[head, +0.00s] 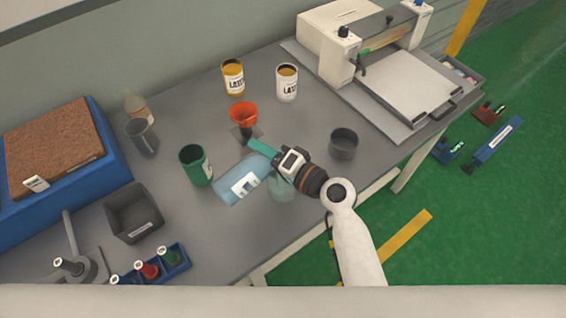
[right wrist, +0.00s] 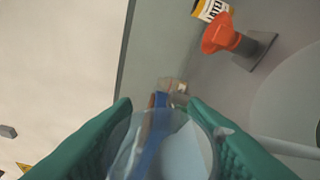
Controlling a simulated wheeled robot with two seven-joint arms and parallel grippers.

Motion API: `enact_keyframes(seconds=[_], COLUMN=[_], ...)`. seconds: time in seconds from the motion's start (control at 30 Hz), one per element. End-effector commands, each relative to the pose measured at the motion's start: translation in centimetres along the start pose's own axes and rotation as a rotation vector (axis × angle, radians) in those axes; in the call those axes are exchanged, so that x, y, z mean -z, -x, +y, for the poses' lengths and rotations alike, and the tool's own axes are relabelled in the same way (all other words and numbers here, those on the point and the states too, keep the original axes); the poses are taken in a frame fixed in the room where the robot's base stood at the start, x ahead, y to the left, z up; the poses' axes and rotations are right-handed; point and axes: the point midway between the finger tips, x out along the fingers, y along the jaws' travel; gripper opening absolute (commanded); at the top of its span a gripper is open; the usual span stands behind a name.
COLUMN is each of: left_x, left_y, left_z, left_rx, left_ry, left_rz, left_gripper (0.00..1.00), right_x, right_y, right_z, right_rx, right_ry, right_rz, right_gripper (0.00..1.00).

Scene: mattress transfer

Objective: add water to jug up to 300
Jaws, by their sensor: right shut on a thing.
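A light blue see-through bottle (head: 230,190) with a white label lies tilted to the left of my right gripper (head: 265,160) in the head view. The right gripper's teal fingers are shut on it; one finger is partly hidden. In the right wrist view, a clear round body with a blue strip (right wrist: 155,135) sits between the green fingers (right wrist: 160,135). A clear vessel, likely the jug (head: 282,188), shows just below the gripper, partly covered by it. Its marks and water level cannot be read. My left gripper is not in view.
An orange funnel (head: 243,114) on a stand, a green cup (head: 195,165), a dark grey cup (head: 343,143) and two labelled tins (head: 233,77) (head: 287,82) stand around the gripper. A dark bin (head: 134,212) is at left, a white machine (head: 375,60) at back right.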

Motion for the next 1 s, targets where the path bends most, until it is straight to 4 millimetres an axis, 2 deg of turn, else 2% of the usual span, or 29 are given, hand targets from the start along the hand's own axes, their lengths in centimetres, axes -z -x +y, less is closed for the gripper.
enact_keyframes(seconds=[1.0], left_x=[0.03], left_y=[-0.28], left_z=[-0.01], left_rx=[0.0], left_ry=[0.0], left_rz=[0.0], left_gripper=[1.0], right_x=[-0.66], right_y=[0.17], right_z=[-0.02], right_rx=[-0.02], right_ry=[-0.058], right_rz=[-0.001], right_gripper=[0.0])
